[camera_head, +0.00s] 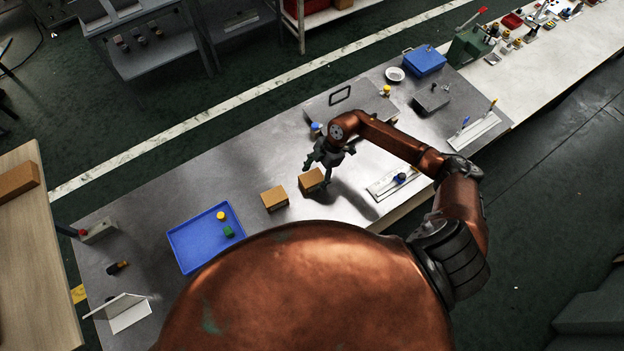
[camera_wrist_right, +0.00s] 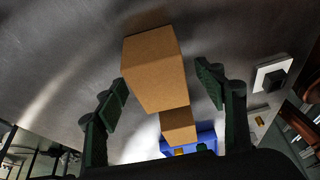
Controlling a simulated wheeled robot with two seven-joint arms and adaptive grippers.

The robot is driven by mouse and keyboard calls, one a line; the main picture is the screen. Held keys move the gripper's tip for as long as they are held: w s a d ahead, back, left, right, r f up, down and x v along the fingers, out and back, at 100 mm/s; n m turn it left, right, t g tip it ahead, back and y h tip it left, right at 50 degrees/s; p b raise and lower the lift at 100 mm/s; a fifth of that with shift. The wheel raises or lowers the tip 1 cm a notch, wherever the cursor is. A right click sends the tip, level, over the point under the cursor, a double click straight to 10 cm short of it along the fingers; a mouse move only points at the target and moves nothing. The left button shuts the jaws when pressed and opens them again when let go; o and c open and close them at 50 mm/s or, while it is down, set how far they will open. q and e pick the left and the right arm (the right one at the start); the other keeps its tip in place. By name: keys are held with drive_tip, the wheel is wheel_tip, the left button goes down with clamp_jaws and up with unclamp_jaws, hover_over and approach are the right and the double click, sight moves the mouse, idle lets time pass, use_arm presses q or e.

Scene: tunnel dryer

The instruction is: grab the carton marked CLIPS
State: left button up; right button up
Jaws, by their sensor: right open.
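Two small brown cartons stand side by side on the grey metal table. The nearer carton to my right gripper (camera_head: 318,167) is the right-hand carton (camera_head: 310,181) in the head view. The other carton (camera_head: 273,199) stands to its left. My right gripper is open and right by the right-hand carton, its fingers partly overlapping it in the picture. In the right wrist view the near carton (camera_wrist_right: 153,72) shows large between the open fingers (camera_wrist_right: 163,80), with the farther carton (camera_wrist_right: 179,126) beyond it. I can read no CLIPS marking on either carton. My left gripper is out of view.
A blue tray (camera_head: 184,262) with a yellow and a green piece lies left of the cartons. A white-based fixture (camera_head: 383,189) lies to the right. A blue box (camera_head: 424,61) and a white bowl (camera_head: 395,74) stand farther back. Bare tabletop (camera_head: 235,165) lies behind the cartons.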

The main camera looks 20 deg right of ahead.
drive_tip(key=shift+a+f, duration=0.35)
drive_tip(key=shift+f, duration=0.3)
drive_tip(key=c, duration=1.4)
drive_tip(key=shift+w+r, duration=0.1)
drive_tip(key=shift+r, duration=0.05)
